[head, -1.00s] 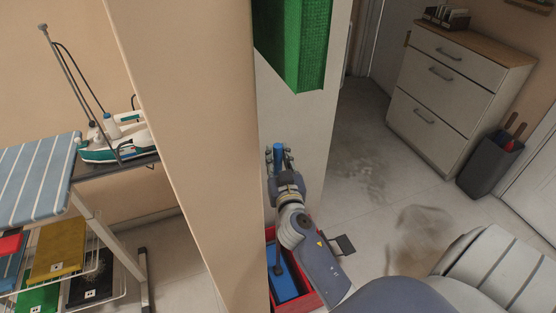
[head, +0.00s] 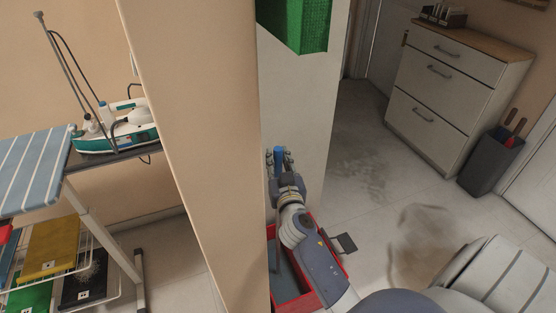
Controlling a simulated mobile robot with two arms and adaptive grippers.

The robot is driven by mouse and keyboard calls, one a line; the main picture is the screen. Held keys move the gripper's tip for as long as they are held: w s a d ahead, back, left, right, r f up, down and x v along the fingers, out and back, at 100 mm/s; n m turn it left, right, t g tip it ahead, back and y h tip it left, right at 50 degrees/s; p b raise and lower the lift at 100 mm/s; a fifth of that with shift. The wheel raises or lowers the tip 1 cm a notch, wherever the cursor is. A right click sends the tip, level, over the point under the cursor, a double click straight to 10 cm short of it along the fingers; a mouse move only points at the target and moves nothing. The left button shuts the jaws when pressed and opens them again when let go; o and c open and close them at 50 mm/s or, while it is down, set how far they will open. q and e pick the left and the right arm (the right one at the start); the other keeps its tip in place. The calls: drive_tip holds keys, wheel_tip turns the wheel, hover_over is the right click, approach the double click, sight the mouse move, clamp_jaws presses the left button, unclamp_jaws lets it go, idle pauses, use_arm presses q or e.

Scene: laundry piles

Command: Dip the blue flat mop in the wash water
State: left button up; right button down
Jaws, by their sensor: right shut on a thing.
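My right gripper (head: 279,168) is shut around the blue top of the mop handle (head: 279,153), beside the white wall face. Below it, a red tub (head: 336,265) stands on the floor, partly covered by my right arm and the wall edge. Its visible inside is dull grey-blue (head: 284,277), which may be the wash water. The blue flat mop head does not show clearly now; I cannot tell whether it is under the water or hidden behind the wall edge. My left gripper is out of view.
A beige wall end (head: 200,150) blocks the view left of the tub. A green hanging piece (head: 300,25) is above. A drawer cabinet (head: 450,90) and grey bin (head: 491,163) stand at right. Dirty smudges (head: 420,240) mark the open floor.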

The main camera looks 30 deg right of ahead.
drive_tip(key=shift+f+b, duration=0.4)
drive_tip(key=shift+b, duration=0.2)
idle(0.6)
drive_tip(key=shift+f, duration=0.2)
drive_tip(key=shift+f, duration=0.1)
idle(0.4)
